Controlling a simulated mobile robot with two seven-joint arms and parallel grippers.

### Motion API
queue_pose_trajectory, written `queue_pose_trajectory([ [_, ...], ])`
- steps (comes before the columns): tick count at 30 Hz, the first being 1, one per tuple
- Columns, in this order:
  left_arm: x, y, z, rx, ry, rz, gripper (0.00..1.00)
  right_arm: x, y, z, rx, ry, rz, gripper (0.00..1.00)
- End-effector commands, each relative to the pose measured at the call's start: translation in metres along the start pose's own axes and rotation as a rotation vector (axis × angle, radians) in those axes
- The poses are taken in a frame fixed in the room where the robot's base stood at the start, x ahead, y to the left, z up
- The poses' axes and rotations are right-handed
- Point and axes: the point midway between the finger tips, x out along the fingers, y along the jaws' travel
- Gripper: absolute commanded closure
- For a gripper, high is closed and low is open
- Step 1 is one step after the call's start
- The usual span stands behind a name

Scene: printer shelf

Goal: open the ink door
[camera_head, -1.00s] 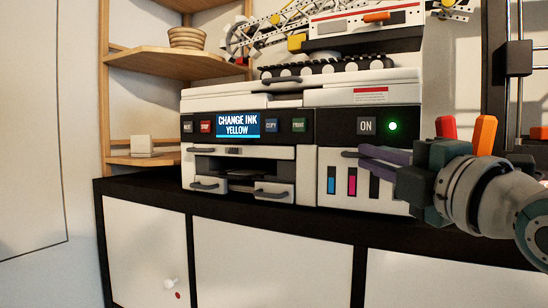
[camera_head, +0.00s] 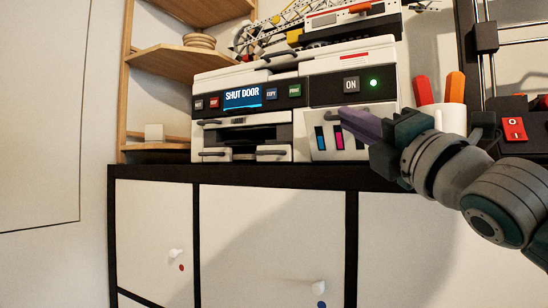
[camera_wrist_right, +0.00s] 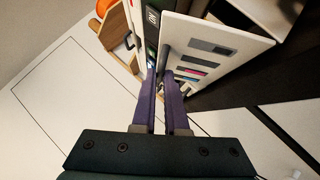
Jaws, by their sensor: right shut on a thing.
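The printer (camera_head: 310,82) stands on the dark-framed cabinet, and its display (camera_head: 242,97) reads "SHUT DOOR". The white ink door (camera_head: 312,144), with cyan, magenta and dark bars, is at its lower right. The door looks swung out at an angle from the printer front. In the right wrist view the ink door (camera_wrist_right: 240,42) shows as a tilted white panel beside the fingers. My right gripper (camera_head: 345,116) has its purple fingers shut on the dark door handle (camera_wrist_right: 164,50), partly hidden between the fingertips (camera_wrist_right: 167,78). My left gripper is not in view.
The white cabinet (camera_head: 265,230) with small knobs is below. A white cup (camera_head: 452,118) with red and orange objects and a red switch (camera_head: 514,128) are behind my right arm. A wooden shelf (camera_head: 185,62) stands at the left. Models sit on top of the printer.

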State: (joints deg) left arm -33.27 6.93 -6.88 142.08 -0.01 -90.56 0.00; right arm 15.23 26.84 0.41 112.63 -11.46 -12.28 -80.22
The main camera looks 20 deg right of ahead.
Motion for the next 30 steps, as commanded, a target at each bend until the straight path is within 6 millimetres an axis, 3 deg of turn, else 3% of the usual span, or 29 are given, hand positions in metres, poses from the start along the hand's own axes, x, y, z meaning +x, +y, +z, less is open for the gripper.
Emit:
queue_pose_trajectory([
  [1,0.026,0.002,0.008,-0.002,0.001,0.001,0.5,-0.009,-0.012,-0.008,-0.038,-0.002,0.037,1.0],
  [18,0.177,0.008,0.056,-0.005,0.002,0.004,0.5,-0.039,-0.041,-0.037,-0.42,-0.004,0.417,1.0],
  [24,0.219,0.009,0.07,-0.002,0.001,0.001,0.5,-0.045,-0.05,-0.043,-0.538,-0.003,0.538,1.0],
  [30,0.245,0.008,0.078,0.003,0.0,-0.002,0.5,-0.048,-0.056,-0.046,-0.633,-0.002,0.632,1.0],
])
